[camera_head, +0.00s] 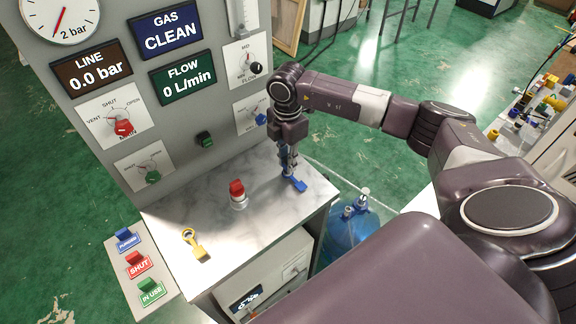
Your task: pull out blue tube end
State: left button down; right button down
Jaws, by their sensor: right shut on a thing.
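My right gripper (288,168) points down over the right part of the marble-look counter. It is shut on a blue piece (297,184) that shows just below its fingertips, at or close to the counter top. The fingers hide part of this piece, and I cannot tell whether it is the blue tube end. A second blue part (261,119) shows on the panel beside a dial, partly behind my wrist. My left gripper is not in view.
The counter (222,256) also holds a red-capped fitting (238,194) and a yellow tag-like piece (194,244). The gauge panel (188,108) rises behind it. A blue bottle (340,237) stands right of the counter.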

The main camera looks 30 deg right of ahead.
jog(key=shift+r+p, duration=1.95)
jog(key=shift+r, duration=0.95)
jog(key=shift+r+p, duration=0.9)
jog(key=shift+r, duration=0.45)
